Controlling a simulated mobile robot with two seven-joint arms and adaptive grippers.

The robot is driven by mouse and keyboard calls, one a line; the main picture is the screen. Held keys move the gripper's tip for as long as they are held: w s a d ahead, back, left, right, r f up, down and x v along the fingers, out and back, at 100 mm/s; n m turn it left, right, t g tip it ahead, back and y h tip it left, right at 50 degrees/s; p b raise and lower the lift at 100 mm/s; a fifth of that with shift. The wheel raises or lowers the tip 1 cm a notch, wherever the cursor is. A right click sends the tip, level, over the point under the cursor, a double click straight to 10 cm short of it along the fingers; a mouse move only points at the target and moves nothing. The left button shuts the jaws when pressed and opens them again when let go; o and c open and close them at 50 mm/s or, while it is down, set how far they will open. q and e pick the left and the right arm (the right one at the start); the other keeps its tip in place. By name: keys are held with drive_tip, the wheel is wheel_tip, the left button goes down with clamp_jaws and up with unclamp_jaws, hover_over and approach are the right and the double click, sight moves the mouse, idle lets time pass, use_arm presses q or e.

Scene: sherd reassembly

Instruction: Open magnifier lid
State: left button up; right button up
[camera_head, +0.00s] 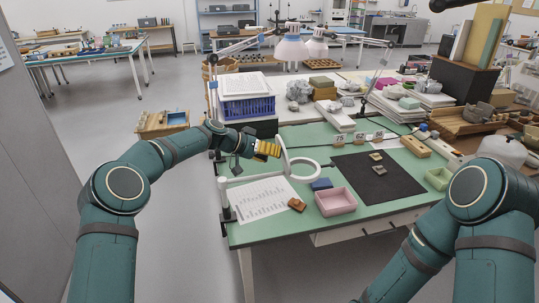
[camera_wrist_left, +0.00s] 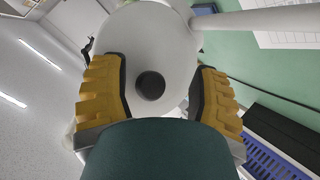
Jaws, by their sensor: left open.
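The magnifier (camera_head: 318,163) is a white ring on a white arm above the green table, and green shows through its ring. Its white lid (camera_head: 283,156) appears edge-on and upright at the ring's left side. In the left wrist view the lid (camera_wrist_left: 185,52) is a pale disc with a round dark knob (camera_wrist_left: 150,85) at its middle. My left gripper (camera_head: 268,149), with yellow ridged fingers, is just left of the lid. Its fingers (camera_wrist_left: 160,90) are open, one on each side of the knob; contact cannot be told. My right gripper is out of view.
A printed sheet (camera_head: 262,199), a brown sherd (camera_head: 297,204), a pink tray (camera_head: 335,201) and a dark blue block (camera_head: 321,184) lie near the magnifier. A black mat (camera_head: 378,187) holds small sherds. A blue crate (camera_head: 248,107) stands behind my left gripper.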

use_arm(q)
drive_tip(key=shift+a+r, duration=0.2)
drive_tip(key=shift+a, duration=0.2)
drive_tip(key=v, duration=1.1)
drive_tip(key=shift+s, duration=0.1)
